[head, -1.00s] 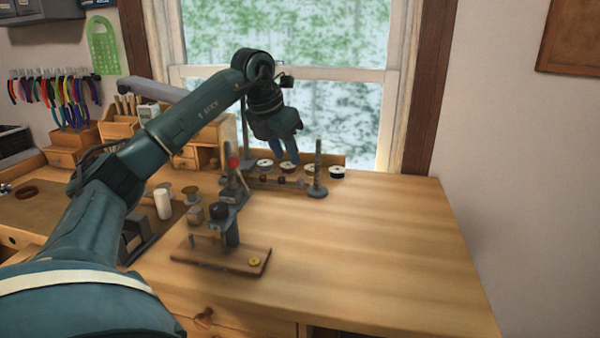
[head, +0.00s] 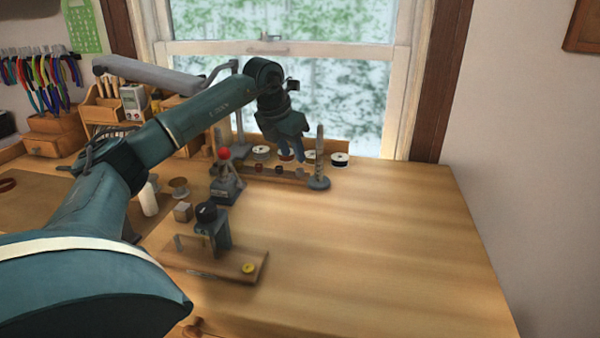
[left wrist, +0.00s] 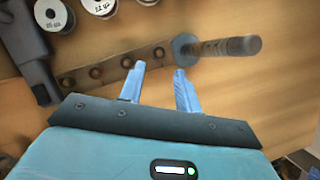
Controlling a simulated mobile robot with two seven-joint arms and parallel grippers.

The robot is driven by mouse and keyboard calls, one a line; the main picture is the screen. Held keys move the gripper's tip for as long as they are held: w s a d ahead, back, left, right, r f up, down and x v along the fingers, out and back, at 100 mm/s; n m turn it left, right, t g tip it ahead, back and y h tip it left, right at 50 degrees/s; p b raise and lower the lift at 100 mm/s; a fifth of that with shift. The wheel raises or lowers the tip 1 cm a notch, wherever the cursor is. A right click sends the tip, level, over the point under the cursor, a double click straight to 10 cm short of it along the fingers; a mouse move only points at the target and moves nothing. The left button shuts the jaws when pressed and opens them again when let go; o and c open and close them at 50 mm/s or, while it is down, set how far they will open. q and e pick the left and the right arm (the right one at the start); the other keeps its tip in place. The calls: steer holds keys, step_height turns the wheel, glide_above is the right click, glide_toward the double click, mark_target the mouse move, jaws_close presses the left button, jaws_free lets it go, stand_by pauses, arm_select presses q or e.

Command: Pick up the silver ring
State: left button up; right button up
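I cannot make out a silver ring for certain in either view. My left gripper (head: 291,154) is over the back of the bench, just left of the upright ring post (head: 320,160). In the left wrist view its two blue fingers (left wrist: 160,84) are spread apart with nothing seen between them. Beyond the fingertips lie the post (left wrist: 225,47) with its round base and a wooden strip (left wrist: 112,67) holding several small dark round pieces. The strip also shows in the head view (head: 292,179), below the gripper. My right gripper is not in view.
Several wire spools (head: 339,158) stand along the back edge under the window. A red-knobbed stand (head: 226,185) and a wooden board with a clamp (head: 238,265) are at centre left. The bench's right side (head: 390,240) is clear.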

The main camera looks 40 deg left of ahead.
mark_target(300, 171)
arm_select(q)
steer(key=shift+x, duration=2.8)
steer(key=shift+w+a, duration=0.1)
jaws_close()
steer(key=shift+r, duration=0.15)
